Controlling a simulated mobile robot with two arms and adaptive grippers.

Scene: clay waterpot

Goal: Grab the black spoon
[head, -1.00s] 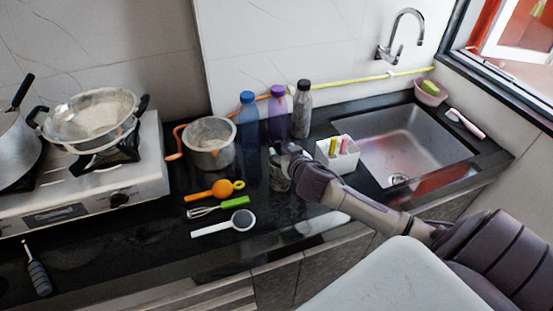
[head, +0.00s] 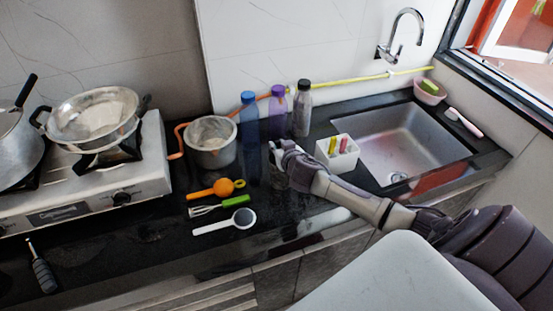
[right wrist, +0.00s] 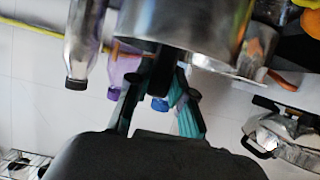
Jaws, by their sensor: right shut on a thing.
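A dark upright handle, taken to be the black spoon (right wrist: 165,72), rises from the rim of a steel cup (right wrist: 190,28) in the right wrist view, which is upside down. My right gripper (right wrist: 160,95) has its fingers closed around this handle, just outside the rim. The spoon's bowl is hidden. In the head view my right gripper (head: 280,150) is over the steel cup (head: 278,180), near the bottles, and the handle cannot be made out there. My left gripper is not in view.
A white caddy (head: 343,163) and the sink (head: 415,145) are to the right. A pot (head: 212,155), orange spoon (head: 212,192), whisk (head: 205,210) and white-handled strainer (head: 215,228) lie left.

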